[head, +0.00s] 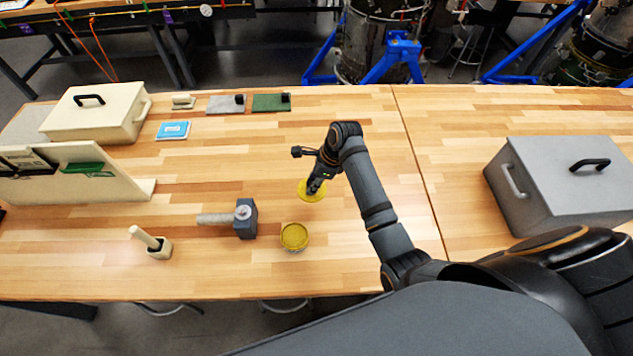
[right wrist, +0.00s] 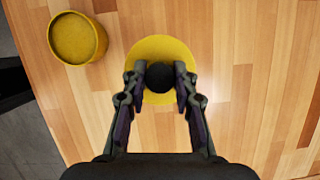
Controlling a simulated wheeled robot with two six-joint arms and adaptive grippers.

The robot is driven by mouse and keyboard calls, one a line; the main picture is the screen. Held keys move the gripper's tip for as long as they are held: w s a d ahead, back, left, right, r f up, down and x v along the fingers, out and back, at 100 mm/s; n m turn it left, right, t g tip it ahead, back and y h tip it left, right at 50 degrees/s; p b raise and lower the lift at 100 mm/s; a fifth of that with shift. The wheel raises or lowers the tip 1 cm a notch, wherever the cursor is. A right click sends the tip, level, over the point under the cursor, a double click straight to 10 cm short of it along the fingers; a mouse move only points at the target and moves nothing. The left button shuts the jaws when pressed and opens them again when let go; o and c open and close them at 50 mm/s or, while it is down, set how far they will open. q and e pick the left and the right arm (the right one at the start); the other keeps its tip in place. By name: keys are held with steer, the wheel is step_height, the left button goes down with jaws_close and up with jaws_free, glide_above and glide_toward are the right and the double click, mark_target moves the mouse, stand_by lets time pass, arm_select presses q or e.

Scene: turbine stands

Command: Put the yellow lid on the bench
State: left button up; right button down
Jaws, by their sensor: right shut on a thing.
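The yellow lid (head: 311,190) is a flat disc with a round black knob (right wrist: 160,77). In the right wrist view the lid (right wrist: 161,51) is partly hidden by the knob and fingers. My right gripper (head: 316,186) is shut on the knob, one finger on each side; it also shows in the right wrist view (right wrist: 160,82). The lid is at or just above the wooden bench (head: 350,115); I cannot tell if it touches. A round yellow container (head: 294,237) stands apart from it, nearer the front edge, and also shows in the right wrist view (right wrist: 77,38). My left gripper is not in view.
A grey hammer (head: 245,218) lies left of the container, with a small block with a handle (head: 158,245) farther left. A cream box (head: 95,115) stands at the back left and a grey box (head: 565,185) at the right. The bench around the lid is mostly clear.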

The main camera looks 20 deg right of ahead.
mark_target(316, 195)
steer(key=f, duration=0.2)
steer(key=shift+d+f, duration=0.2)
steer(key=shift+f, duration=0.1)
steer(key=f, duration=0.2)
steer(key=d+f, duration=0.1)
steer(key=f, duration=0.1)
steer(key=shift+b, duration=0.35)
steer(key=shift+a+f, duration=0.15)
steer(key=shift+f, duration=0.2)
steer(key=shift+a+f, duration=0.15)
steer(key=shift+f, duration=0.15)
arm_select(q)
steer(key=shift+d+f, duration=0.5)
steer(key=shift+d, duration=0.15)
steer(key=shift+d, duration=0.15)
arm_select(e)
steer(key=shift+f, duration=0.3)
